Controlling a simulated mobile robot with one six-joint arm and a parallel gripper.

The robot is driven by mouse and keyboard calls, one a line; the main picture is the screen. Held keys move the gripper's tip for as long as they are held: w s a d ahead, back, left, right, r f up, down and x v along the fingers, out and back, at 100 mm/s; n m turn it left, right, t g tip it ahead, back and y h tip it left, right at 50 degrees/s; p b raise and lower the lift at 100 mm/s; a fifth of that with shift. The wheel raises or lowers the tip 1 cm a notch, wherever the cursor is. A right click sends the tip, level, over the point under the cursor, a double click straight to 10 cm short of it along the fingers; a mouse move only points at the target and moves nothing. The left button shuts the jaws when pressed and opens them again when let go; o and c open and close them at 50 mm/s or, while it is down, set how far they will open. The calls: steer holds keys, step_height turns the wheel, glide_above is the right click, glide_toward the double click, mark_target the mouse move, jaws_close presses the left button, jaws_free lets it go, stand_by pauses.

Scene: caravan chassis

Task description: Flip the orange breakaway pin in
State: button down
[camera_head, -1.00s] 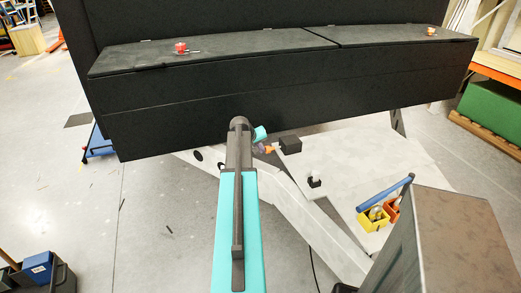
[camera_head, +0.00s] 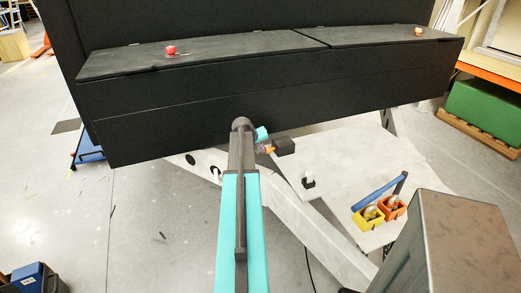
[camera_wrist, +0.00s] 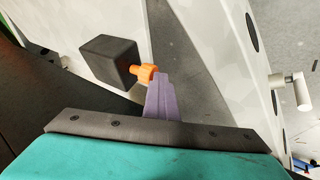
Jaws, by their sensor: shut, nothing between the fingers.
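The orange breakaway pin (camera_wrist: 143,71) sticks out of the side of a black box (camera_wrist: 108,60) in the wrist view. In the head view the pin (camera_head: 270,149) is a small orange spot left of the black box (camera_head: 285,146), partly hidden. My gripper (camera_wrist: 161,80) shows as purple fingers, shut and empty. Their tips are right against the pin's free end in the picture; I cannot tell whether they touch it. In the head view my gripper is mostly hidden behind my arm's teal end.
The large black caravan front box (camera_head: 270,105) stands just beyond my arm. A pale chassis beam (camera_head: 310,225) runs below. Open floor is at the left.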

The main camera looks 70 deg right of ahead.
steer(key=w+a+r+b, duration=0.2)
steer(key=w+a+r, duration=0.1)
steer(key=a+r, duration=0.5)
steer(key=shift+w+a, duration=0.35)
stand_by(0.8)
